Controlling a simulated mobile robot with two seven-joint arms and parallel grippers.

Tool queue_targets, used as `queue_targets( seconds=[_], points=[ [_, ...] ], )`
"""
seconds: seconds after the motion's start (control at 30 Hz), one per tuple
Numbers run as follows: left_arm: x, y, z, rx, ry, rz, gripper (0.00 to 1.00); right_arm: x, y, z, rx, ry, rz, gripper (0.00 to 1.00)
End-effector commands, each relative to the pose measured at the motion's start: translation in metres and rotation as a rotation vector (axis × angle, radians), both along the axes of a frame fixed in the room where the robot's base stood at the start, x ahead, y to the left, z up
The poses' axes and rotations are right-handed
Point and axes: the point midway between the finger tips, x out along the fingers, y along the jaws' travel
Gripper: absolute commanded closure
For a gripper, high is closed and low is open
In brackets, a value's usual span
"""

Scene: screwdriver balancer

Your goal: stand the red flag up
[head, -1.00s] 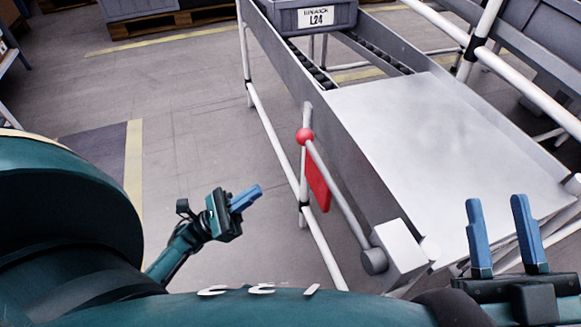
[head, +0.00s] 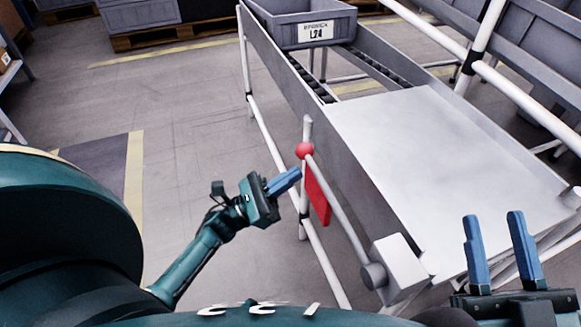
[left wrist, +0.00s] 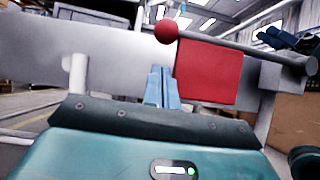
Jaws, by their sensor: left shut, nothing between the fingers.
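The red flag (head: 318,199) hangs below a grey rod (head: 337,205) on the side of the conveyor frame. The rod runs from a red ball (head: 305,151) at its far end down to a grey pivot and box (head: 396,265). In the left wrist view the flag (left wrist: 208,72) hangs just right of my fingers and the ball (left wrist: 166,31) is above them. My left gripper (head: 289,178) is shut and empty, with its blue fingertips close to the left of the flag and below the ball. I cannot tell if they touch. My right gripper (head: 496,247) is open and empty at the lower right.
A grey metal conveyor surface (head: 440,160) lies right of the rod. A grey crate (head: 305,22) labelled L24 stands on the rollers behind it. White frame tubes (head: 322,262) run below the rod. The floor at left is free.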

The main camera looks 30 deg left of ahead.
Motion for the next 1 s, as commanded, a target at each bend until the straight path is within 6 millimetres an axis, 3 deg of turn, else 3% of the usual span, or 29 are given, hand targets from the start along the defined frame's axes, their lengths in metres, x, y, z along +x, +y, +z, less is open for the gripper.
queue_targets(
  seconds=[0.2,0.77,1.0],
  points=[
    [0.002,-0.003,0.023,0.001,0.002,-0.001,1.00,-0.001,0.000,-0.004,0.004,0.031,-0.001,0.64],
    [0.003,-0.003,0.030,0.009,-0.007,-0.001,1.00,-0.002,0.001,-0.005,0.006,0.038,0.000,0.64],
    [0.005,-0.001,0.055,0.077,-0.070,0.000,1.00,-0.002,0.001,-0.004,0.006,0.048,0.000,0.64]
  ],
)
